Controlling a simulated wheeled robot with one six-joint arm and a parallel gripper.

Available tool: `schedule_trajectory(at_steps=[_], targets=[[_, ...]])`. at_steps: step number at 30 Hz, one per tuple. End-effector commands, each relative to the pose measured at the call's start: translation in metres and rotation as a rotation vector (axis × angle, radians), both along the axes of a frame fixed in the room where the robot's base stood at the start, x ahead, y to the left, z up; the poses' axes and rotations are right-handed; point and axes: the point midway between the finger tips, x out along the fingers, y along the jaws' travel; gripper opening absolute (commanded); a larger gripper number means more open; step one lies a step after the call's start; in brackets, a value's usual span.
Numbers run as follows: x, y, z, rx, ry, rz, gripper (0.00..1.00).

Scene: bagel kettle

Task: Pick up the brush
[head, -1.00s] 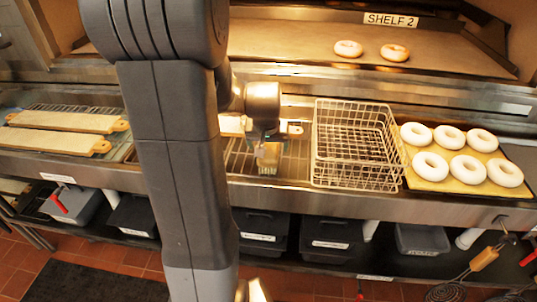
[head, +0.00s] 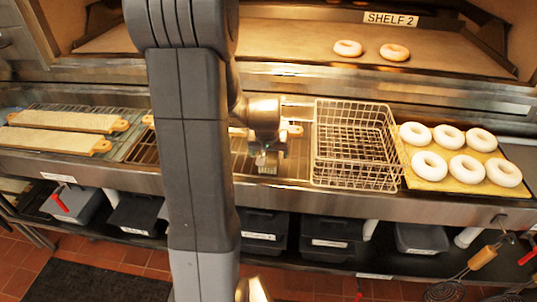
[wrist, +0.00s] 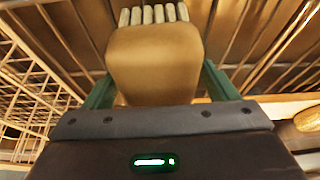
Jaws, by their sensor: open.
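The brush shows in the wrist view as a tan block (wrist: 155,60) with several pale bristle tufts at its far end. My gripper (wrist: 158,88) is open, with its green fingers on either side of the block's near part. I cannot tell whether they touch it. In the head view my gripper (head: 266,163) points down over the wire rack, just left of the wire basket, and mostly hides the brush.
The wire basket (head: 355,175) stands close at the right of my gripper. A yellow tray (head: 408,180) with several white rings lies beyond it. Wooden boards (head: 60,137) lie on the left rack. Dark bins (head: 262,222) stand below the counter.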

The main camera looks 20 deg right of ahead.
Motion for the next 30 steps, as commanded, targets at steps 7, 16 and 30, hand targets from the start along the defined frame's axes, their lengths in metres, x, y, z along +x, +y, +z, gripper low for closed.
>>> schedule_trajectory(at_steps=[7, 16, 30], targets=[[0.000, 0.000, -0.004, 0.000, 0.000, 0.000, 0.80], [0.000, 0.000, -0.003, 0.000, 0.000, 0.000, 0.39], [0.001, 0.000, 0.008, -0.002, -0.004, 0.000, 0.30]])
